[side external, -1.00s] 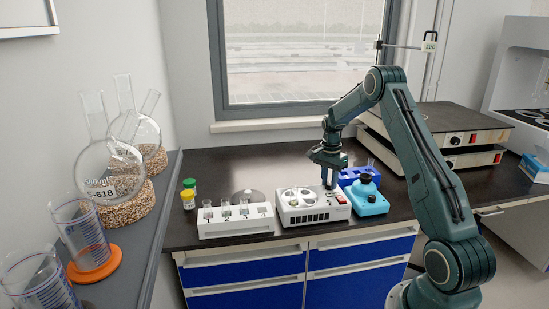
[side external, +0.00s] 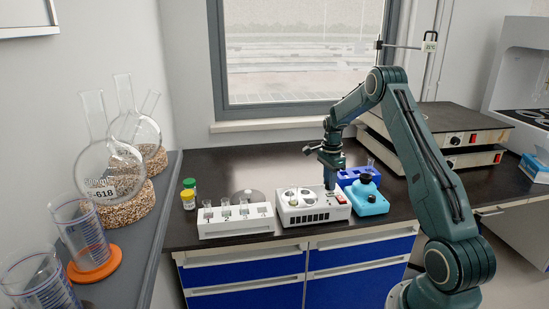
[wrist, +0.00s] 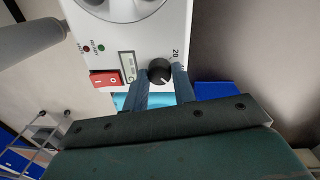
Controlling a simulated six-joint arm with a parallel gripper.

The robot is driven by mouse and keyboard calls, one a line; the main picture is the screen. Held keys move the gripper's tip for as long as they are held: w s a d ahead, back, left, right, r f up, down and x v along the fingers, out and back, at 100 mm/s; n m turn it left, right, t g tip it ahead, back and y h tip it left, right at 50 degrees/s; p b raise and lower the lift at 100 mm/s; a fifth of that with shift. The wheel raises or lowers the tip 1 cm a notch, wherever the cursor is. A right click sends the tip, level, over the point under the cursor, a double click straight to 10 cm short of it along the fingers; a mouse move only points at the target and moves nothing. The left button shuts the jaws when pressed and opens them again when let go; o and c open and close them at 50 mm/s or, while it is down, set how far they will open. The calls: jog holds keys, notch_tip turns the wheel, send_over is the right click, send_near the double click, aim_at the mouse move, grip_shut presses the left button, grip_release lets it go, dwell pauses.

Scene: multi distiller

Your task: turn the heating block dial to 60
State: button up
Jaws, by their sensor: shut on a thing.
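The white heating block (side external: 315,217) stands on the dark bench in the side external view, with round openings on top and dark slots along its front. In the wrist view its panel (wrist: 113,47) shows a red switch, a small display and the black dial (wrist: 160,69). A "20" is printed beside the dial; the other marks and the dial's exact setting are not readable. My gripper (side external: 331,186) points down at the right end of the block. In the wrist view my gripper (wrist: 162,76) is shut on the dial, one finger on each side.
A light-blue device (side external: 369,201) stands close to the block's right, with a dark-blue rack (side external: 347,177) behind. A white numbered rack (side external: 235,228) holding vessels is left. Bench behind the block is mostly clear.

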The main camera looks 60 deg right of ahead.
jog(key=o, duration=1)
jog(key=shift+r, duration=0.1)
jog(key=r, duration=1.3)
jog(key=shift+w+d+r, duration=0.25)
jog(key=shift+w+r, duration=0.05)
jog(key=shift+r, duration=0.05)
